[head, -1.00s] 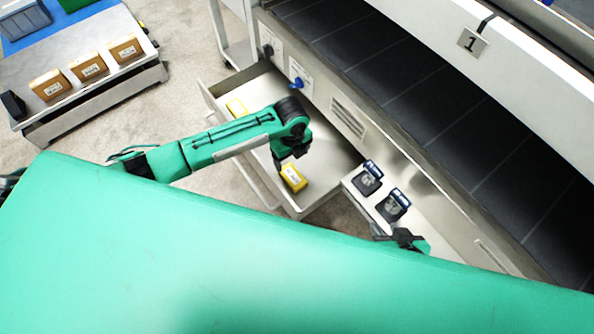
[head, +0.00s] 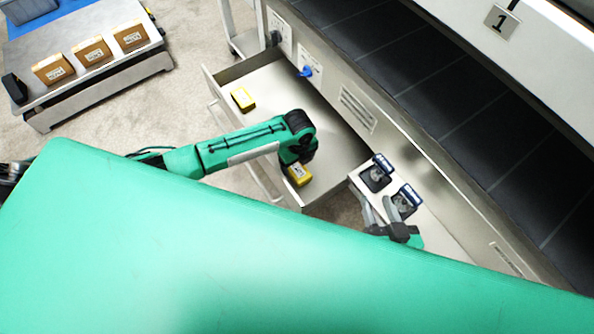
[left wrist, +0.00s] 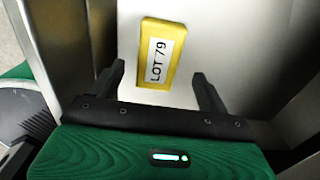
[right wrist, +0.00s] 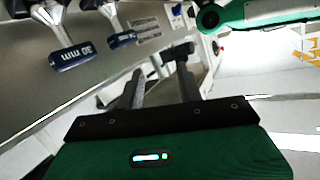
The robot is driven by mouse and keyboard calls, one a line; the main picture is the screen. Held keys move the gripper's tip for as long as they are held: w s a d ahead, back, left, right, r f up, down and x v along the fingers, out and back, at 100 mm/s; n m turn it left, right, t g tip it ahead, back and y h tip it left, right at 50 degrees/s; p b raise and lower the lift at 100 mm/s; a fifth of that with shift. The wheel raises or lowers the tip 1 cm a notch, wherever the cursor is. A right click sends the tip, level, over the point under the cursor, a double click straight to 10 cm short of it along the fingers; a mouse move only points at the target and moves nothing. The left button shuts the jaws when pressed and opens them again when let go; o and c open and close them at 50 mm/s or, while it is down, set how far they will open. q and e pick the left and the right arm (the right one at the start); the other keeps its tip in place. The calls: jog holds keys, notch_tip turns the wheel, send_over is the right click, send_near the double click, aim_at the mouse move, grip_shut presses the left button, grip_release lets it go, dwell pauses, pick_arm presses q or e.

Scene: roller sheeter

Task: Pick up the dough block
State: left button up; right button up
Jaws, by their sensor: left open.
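A yellow block (head: 299,176) lies in the open drawer near its front end; in the left wrist view the yellow block (left wrist: 160,54) carries a white label reading LOT 79. My left gripper (head: 297,160) hangs over it in the drawer. In the left wrist view my left gripper (left wrist: 159,74) is open, its fingers apart, with the block just beyond and between the fingertips, not held. A second yellow block (head: 243,98) lies farther back in the drawer. My right gripper (head: 380,207) is beside the tool shelf; its fingers stand apart and empty in the right wrist view (right wrist: 158,65).
The metal drawer (head: 335,148) has raised walls close around my left gripper. Two blue-labelled tools (head: 376,173) (head: 404,201) stand on a shelf to the right. Several brown boxes (head: 92,52) sit on a bench at the upper left. The dark conveyor (head: 400,75) runs behind.

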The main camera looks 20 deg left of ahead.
aim_at(297, 168)
pick_arm(q)
notch_tip(297, 168, down, 5)
jog(key=shift+a+r+b, duration=0.1)
jog(key=shift+a+b, duration=0.05)
jog(key=shift+b, duration=0.9)
jog(key=c, duration=1.2)
pick_arm(e)
jog(key=w+d+r+t, duration=0.2)
jog(key=w+r+t, duration=0.2)
jog(key=r, duration=0.5)
jog(key=shift+d+r+t+y, duration=0.2)
jog(key=shift+t+y, duration=0.1)
jog(key=shift+t, duration=0.8)
jog(key=shift+w, duration=0.1)
